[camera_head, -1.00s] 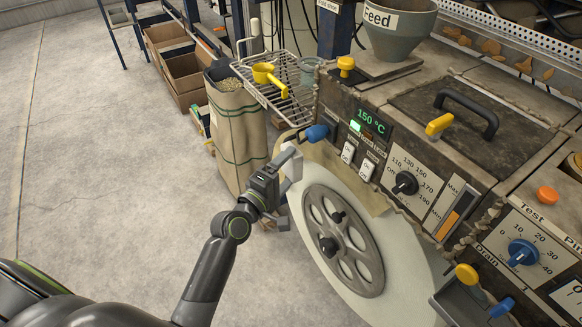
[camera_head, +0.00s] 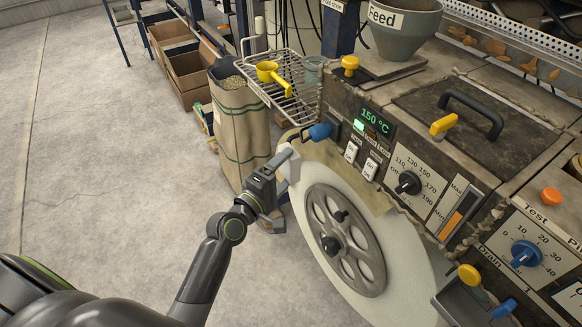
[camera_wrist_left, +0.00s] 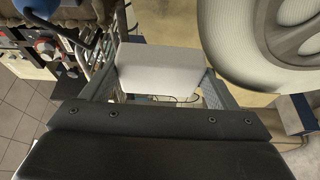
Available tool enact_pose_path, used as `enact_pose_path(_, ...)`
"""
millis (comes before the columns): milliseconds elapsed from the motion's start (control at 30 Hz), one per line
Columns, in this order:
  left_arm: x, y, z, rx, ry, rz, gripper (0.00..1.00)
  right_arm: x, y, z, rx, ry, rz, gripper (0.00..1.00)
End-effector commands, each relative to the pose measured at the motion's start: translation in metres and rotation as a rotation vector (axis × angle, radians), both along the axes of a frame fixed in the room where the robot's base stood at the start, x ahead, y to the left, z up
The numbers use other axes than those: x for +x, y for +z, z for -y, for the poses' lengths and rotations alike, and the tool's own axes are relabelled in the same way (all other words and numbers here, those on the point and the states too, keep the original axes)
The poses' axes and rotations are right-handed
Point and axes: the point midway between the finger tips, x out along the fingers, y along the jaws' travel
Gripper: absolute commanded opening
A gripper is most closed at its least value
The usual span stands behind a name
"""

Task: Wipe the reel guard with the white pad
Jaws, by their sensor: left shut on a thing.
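My right gripper is not in view.
The machine's control panel (camera_head: 405,180) with switches and knobs stands right of the gripper. A blue-handled lever (camera_head: 319,132) sticks out just above the fingers. A wire rack (camera_head: 285,85) and a paper sack (camera_head: 240,130) are behind. The floor at left is clear.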

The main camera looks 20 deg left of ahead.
Motion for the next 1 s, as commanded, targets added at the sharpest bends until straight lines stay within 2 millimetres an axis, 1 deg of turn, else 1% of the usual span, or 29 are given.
enact_pose_path(33,0.0,0.0,0.0,0.0,0.0,0.001,0.56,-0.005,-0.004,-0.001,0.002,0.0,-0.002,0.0)
enact_pose_path(300,0.028,0.001,0.022,-0.004,-0.001,0.003,0.56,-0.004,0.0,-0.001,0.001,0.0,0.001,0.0)
enact_pose_path(500,0.044,0.001,0.035,-0.004,0.0,0.004,0.56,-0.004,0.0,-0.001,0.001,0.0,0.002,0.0)
enact_pose_path(700,0.052,0.001,0.041,-0.003,0.0,0.004,0.56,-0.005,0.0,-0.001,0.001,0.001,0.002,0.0)
enact_pose_path(1000,0.054,0.0,0.043,-0.003,0.0,0.004,0.56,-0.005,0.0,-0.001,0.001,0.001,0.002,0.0)
